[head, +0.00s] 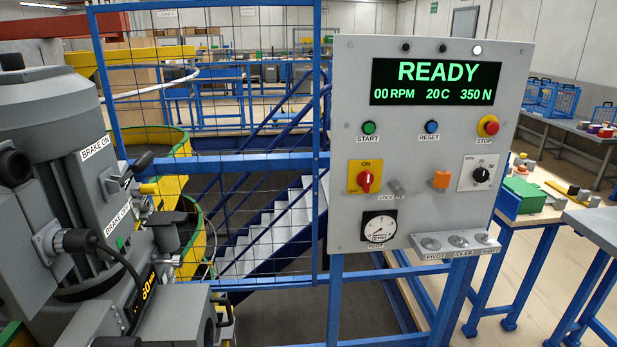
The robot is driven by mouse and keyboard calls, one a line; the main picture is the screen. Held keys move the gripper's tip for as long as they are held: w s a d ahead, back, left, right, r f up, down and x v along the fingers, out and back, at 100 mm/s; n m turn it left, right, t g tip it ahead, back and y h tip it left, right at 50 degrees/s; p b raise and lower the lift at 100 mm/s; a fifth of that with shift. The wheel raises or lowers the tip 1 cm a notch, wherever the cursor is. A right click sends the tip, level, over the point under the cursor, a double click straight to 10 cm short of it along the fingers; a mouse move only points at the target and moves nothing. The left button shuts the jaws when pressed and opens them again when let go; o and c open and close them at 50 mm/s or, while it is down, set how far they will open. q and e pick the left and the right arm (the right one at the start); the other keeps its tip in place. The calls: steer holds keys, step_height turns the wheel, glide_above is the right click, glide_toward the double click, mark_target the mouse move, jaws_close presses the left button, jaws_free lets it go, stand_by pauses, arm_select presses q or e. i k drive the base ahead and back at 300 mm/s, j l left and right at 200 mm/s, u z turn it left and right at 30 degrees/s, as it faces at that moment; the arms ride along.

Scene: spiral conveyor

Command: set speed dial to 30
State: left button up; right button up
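The speed dial (481,175) is a black knob on a small white scale plate at the right of the grey control panel (345,140). The plate's marks are too small to read surely, and I cannot tell the knob's exact setting. The display (436,82) above reads READY, 00 RPM, 20 C and 350 N in green. Neither of my grippers is in view, and nothing covers the dial.
A small shelf (455,244) juts out below. A grey motor (85,160) fills the left. Space before the panel looks clear.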

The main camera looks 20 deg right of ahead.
mark_target(481, 175)
steer(key=z, duration=1.6)
